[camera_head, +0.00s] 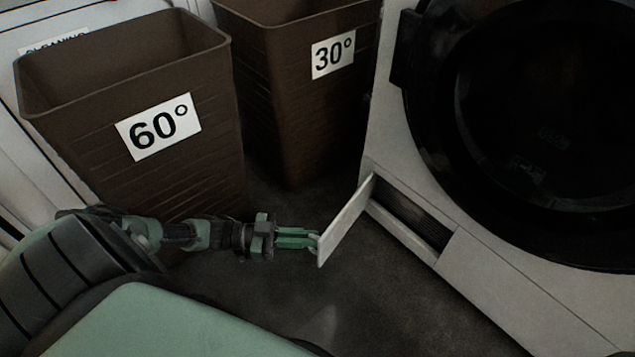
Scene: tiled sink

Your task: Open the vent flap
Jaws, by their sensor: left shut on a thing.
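The vent flap (346,219) is a thin white panel low on the front of the white washing machine (392,120). It stands swung out from the machine, hinged at its far left side. The opening behind it (410,216) shows a dark ribbed recess. My left gripper (312,240) comes in from the left and is shut on the flap's free edge, near its lower end. My right gripper is not in view.
Two brown bins stand at the back left, one labelled 60° (190,185) and one labelled 30° (300,120). The machine's round black door (540,130) is above the opening. Dark floor (350,310) lies clear in front.

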